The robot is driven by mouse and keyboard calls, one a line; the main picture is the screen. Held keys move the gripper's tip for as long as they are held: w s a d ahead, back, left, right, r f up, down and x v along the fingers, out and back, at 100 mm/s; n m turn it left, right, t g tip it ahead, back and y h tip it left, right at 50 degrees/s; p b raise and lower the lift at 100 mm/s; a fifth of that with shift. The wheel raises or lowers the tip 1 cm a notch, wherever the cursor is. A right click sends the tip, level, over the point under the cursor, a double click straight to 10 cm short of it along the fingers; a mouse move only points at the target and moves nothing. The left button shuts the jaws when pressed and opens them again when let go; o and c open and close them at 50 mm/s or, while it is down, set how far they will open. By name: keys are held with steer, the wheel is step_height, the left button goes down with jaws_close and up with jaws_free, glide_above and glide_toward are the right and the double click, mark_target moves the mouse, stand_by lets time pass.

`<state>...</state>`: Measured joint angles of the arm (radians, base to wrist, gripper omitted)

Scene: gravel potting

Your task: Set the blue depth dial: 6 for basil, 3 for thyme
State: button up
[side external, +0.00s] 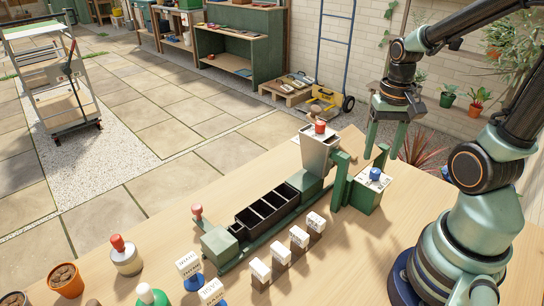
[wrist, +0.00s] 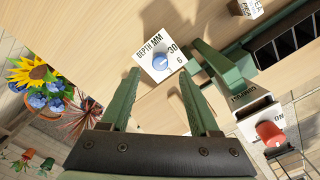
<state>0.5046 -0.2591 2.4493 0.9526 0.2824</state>
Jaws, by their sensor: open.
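The blue depth dial (side external: 376,174) sits on a white plate on top of a green box at the right end of the machine. In the wrist view the dial (wrist: 160,62) shows beside the lettering DEPTH MM, with 30 and 6 legible and another mark partly hidden. I cannot tell where the dial points. My gripper (side external: 382,153) is open and empty, pointing down above the dial and apart from it. In the wrist view its two fingers (wrist: 159,76) lie either side of the dial.
A green post (side external: 341,180) stands close left of the dial, beside a hopper (side external: 320,150) with a red knob. A black sectioned tray (side external: 267,211) lies further left. Several white-topped labelled blocks (side external: 281,252) stand in front. The table right of the dial box looks clear.

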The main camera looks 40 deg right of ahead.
mark_target(376, 170)
steer(key=shift+f, duration=2.65)
jaws_close()
